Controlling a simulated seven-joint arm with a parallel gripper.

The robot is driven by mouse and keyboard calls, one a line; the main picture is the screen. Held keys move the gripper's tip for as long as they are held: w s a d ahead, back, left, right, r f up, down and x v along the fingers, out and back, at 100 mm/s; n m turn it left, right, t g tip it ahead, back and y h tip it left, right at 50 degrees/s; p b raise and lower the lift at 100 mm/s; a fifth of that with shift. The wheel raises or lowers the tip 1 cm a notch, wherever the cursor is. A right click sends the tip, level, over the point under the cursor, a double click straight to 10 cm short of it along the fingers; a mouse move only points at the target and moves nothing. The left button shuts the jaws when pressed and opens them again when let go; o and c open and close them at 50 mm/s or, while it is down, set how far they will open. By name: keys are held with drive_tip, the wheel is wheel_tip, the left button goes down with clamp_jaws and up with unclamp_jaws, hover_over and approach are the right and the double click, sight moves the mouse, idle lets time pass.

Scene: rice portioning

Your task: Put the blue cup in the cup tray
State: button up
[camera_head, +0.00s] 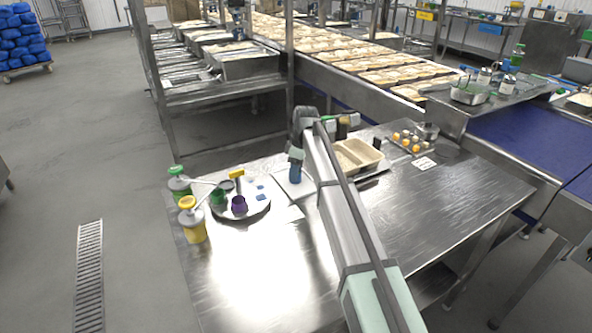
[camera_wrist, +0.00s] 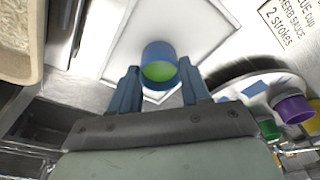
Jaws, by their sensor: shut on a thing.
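The blue cup (camera_wrist: 158,52) is between the two fingers of my gripper (camera_wrist: 160,84) in the wrist view, with green sauce inside. In the head view the blue cup (camera_head: 295,174) shows below my gripper (camera_head: 297,157), over a white square plate (camera_head: 283,185). I cannot tell whether it touches the plate. The round cup tray (camera_head: 258,208) lies just left of it, holding a purple cup (camera_head: 239,205) and a green cup (camera_head: 218,196), with blue square marks on bare parts. In the wrist view the tray (camera_wrist: 228,90) is at the right, with the purple cup (camera_wrist: 292,109).
A green-topped pump bottle (camera_head: 179,184) and a yellow pump bottle (camera_head: 193,222) stand left of the tray, their spouts reaching over it. A rice container (camera_head: 358,157) is right of my arm. The table front is clear.

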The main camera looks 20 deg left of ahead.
drive_tip(key=shift+f, duration=0.15)
drive_tip(key=o, duration=1.1)
drive_tip(key=shift+c, duration=0.2)
wheel_tip(320, 180, up, 12)
drive_tip(key=d, duration=0.1)
drive_tip(key=shift+d, duration=0.4)
